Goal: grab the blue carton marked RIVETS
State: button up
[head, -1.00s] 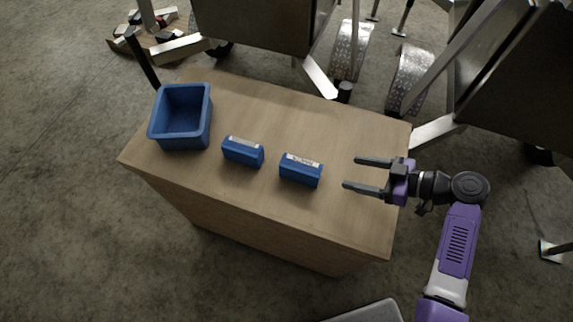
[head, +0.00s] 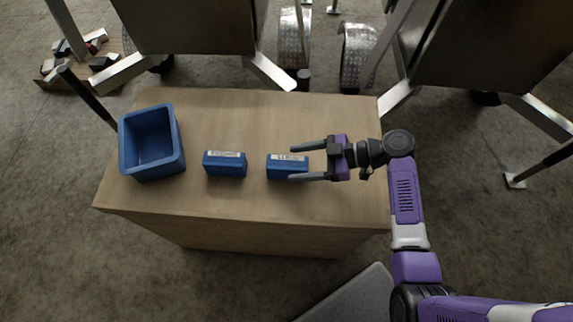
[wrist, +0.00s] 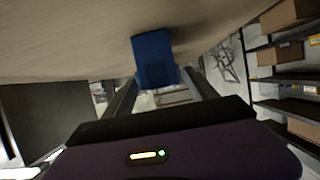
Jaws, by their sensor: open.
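Two blue cartons with white labels lie on the wooden table (head: 240,110): a left one (head: 225,165) and a right one (head: 281,171). The label print is too small to read surely, so I cannot tell which is marked RIVETS. My gripper (head: 292,162) is open at the right carton, its fingers reaching from the right along the carton's far and near sides. In the wrist view a blue carton (wrist: 154,60) shows ahead, in line with the gap between the fingers (wrist: 158,88). Contact cannot be made out.
An open blue bin (head: 152,145) stands at the table's left side. The table behind the cartons is clear. Metal trailer parts with wheels (head: 358,55) stand beyond the far edge. Shelves with brown boxes (wrist: 288,15) show in the wrist view.

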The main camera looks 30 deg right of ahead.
aim_at(287, 165)
jog(key=shift+p+x, duration=0.3)
jog(key=shift+x, duration=1.5)
jog(key=shift+s+f, duration=0.1)
jog(key=shift+f, duration=0.05)
grip_shut()
